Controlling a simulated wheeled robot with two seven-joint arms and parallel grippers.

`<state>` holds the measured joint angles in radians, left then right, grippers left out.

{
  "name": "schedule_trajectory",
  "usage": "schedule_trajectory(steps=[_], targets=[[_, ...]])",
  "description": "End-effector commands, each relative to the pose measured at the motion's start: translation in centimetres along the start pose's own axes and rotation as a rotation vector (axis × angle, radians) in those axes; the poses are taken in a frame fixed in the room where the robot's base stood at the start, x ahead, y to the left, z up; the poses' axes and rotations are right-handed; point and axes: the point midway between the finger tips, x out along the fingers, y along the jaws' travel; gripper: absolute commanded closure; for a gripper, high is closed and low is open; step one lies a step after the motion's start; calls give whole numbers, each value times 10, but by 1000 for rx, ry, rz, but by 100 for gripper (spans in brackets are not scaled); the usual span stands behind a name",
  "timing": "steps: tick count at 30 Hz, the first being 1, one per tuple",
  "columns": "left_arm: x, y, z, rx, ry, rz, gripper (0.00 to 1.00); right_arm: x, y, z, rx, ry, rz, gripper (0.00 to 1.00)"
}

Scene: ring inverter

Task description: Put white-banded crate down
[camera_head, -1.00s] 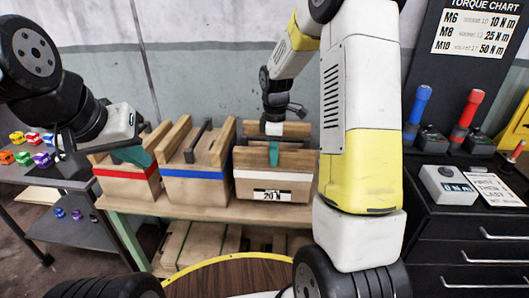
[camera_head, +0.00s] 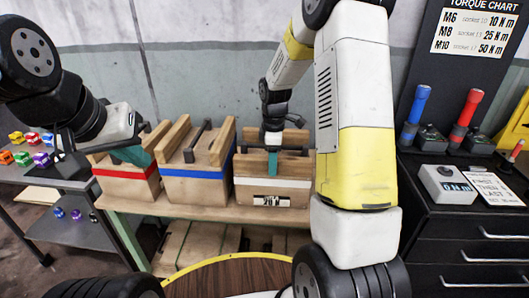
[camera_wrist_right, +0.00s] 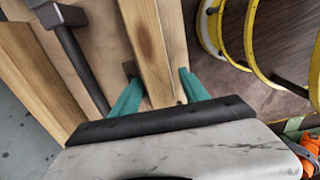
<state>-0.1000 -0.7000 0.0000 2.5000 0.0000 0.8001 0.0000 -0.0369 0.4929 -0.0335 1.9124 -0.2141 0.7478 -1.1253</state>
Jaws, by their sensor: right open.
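The white-banded crate (camera_head: 272,184) stands upright on the wooden bench (camera_head: 205,208), right of the blue-banded crate. A small label is on its front. My right gripper (camera_head: 272,165) is at the crate's top front. In the right wrist view, its teal fingers (camera_wrist_right: 157,85) are open on either side of a wooden board of the crate (camera_wrist_right: 150,45), with a gap showing beside the board. The dark handle bar (camera_wrist_right: 78,55) lies left of the fingers. My left gripper (camera_head: 130,150) is at the red-banded crate (camera_head: 128,184); its finger gap is hidden.
The blue-banded crate (camera_head: 196,174) stands between the other two crates. A round table with a yellow rim (camera_head: 232,255) is in front of the bench. A black drawer cabinet (camera_head: 465,240) with tools stands right. A grey cart (camera_head: 70,185) with small coloured parts is left.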

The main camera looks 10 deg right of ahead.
Motion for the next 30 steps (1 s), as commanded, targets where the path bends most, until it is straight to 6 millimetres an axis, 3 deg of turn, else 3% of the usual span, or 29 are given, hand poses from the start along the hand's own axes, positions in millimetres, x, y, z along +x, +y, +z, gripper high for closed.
schedule_trajectory(steps=[5, 18, 24, 30], targets=[[0, 0, 0, 0, 0, 0, 100, -11, 0, 0, 0, 1, 2, 47], [0, 0, 0, 0, 0, 0, 100, -99, 1, 0, 0, 1, 3, 47], [0, 0, 0, 0, 0, 0, 100, -120, 0, 0, 1, 1, 2, 47], [0, 0, 0, 0, 0, 0, 100, -153, -23, 5, 128, 42, 53, 47]])
